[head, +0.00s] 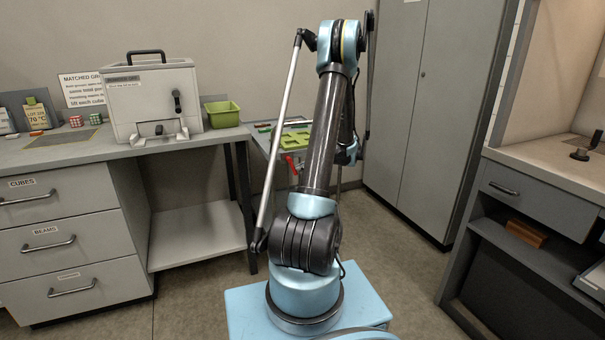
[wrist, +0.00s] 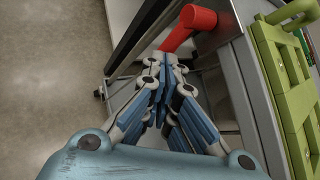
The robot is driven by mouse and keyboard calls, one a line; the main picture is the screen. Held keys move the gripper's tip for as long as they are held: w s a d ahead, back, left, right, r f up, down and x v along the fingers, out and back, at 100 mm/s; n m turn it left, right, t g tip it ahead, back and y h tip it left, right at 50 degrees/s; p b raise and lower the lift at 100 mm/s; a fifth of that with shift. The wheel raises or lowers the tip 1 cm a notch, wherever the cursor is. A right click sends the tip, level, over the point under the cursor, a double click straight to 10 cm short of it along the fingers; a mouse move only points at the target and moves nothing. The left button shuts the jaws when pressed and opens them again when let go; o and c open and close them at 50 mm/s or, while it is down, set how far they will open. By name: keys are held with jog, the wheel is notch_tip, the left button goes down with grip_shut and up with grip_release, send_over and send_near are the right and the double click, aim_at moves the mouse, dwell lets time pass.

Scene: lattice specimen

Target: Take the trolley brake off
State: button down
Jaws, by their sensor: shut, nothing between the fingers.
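The trolley (head: 262,139) stands behind my arm, partly hidden by it. A red lever (head: 289,163), which looks like the trolley brake, sticks out at its near side. In the wrist view the red lever (wrist: 196,19) is at the top centre, fixed at the edge of the trolley's grey side (wrist: 235,75), with its free end pointing down and left. My gripper (wrist: 168,60) is shut and empty, with its fingertips just below the lever's free end. I cannot tell whether they touch it. In the head view my arm hides the gripper.
A green frame (wrist: 292,85) lies on the trolley top, right of the lever. A workbench (head: 60,152) with drawers, a grey box (head: 150,95) and a green bin (head: 222,113) is at the left. A tall cabinet (head: 420,110) and a side counter (head: 550,175) are at the right.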

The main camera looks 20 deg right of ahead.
jog(key=d+f+v, duration=0.2)
jog(key=v, duration=1.1)
jog(key=shift+s+d, duration=0.15)
